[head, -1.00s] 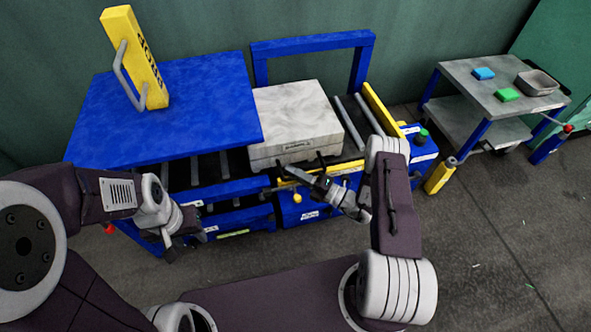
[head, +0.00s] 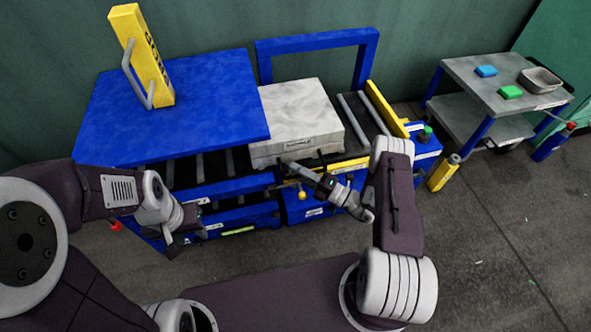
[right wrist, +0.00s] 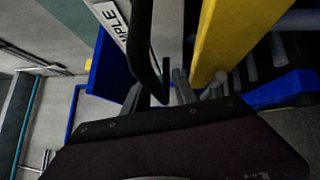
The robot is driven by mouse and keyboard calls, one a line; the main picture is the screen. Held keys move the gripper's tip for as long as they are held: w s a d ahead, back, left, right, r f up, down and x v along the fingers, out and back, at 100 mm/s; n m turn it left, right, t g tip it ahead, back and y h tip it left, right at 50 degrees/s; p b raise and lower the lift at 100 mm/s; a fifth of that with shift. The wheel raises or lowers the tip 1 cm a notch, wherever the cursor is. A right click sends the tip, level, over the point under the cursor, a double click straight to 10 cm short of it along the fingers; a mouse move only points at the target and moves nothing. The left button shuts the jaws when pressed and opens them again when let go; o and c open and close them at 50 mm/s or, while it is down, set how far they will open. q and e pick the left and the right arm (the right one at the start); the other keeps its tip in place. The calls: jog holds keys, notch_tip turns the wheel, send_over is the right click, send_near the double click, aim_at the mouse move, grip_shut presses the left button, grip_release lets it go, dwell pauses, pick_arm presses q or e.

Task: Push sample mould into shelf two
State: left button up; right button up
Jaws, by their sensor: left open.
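The sample mould is a pale marbled block (head: 300,112) with a label on its front. It sits on the roller bed beside the blue-topped shelf unit (head: 180,100), its left side close against the unit's edge. Dark roller levels show below the blue top; I cannot tell which is shelf two. My right gripper (head: 306,166) is at the mould's front right edge, by dark finger or handle shapes; its grip is unclear. The right wrist view shows the mould's lettered label (right wrist: 118,28) behind a dark bar. My left gripper (head: 174,244) is open and empty, low before the unit.
A yellow block with a handle (head: 142,58) stands on the blue top. A blue frame (head: 315,42) rises behind the mould, and a yellow rail (head: 388,108) lies right of the rollers. A grey cart (head: 500,85) with small items stands at the right.

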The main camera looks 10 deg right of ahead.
jog(key=p+v, duration=0.2)
jog(key=v, duration=0.6)
jog(key=shift+d, duration=0.15)
jog(key=shift+s, duration=0.15)
jog(key=shift+c, duration=1.2)
jog(key=n, duration=0.3)
jog(key=shift+f, duration=0.1)
jog(key=w+a+n+b, duration=0.1)
jog(key=n+b, duration=0.1)
jog(key=n, duration=0.8)
jog(key=w+a+n+g+h+b, duration=0.1)
jog(key=a+n+b, duration=0.1)
jog(key=n, duration=0.8)
jog(key=w+a+r+n+g+h+b, duration=0.1)
jog(key=w+n+b, duration=0.1)
jog(key=n, duration=0.7)
jog(key=shift+w+a+r+n, duration=0.1)
jog(key=shift+a+n, duration=0.3)
pick_arm(q)
jog(key=shift+s+d+f, duration=0.1)
jog(key=shift+d+f, duration=0.2)
jog(key=shift+f, duration=0.65)
jog(key=shift+d+f, duration=0.3)
jog(key=shift+f, duration=0.6)
pick_arm(e)
grip_shut()
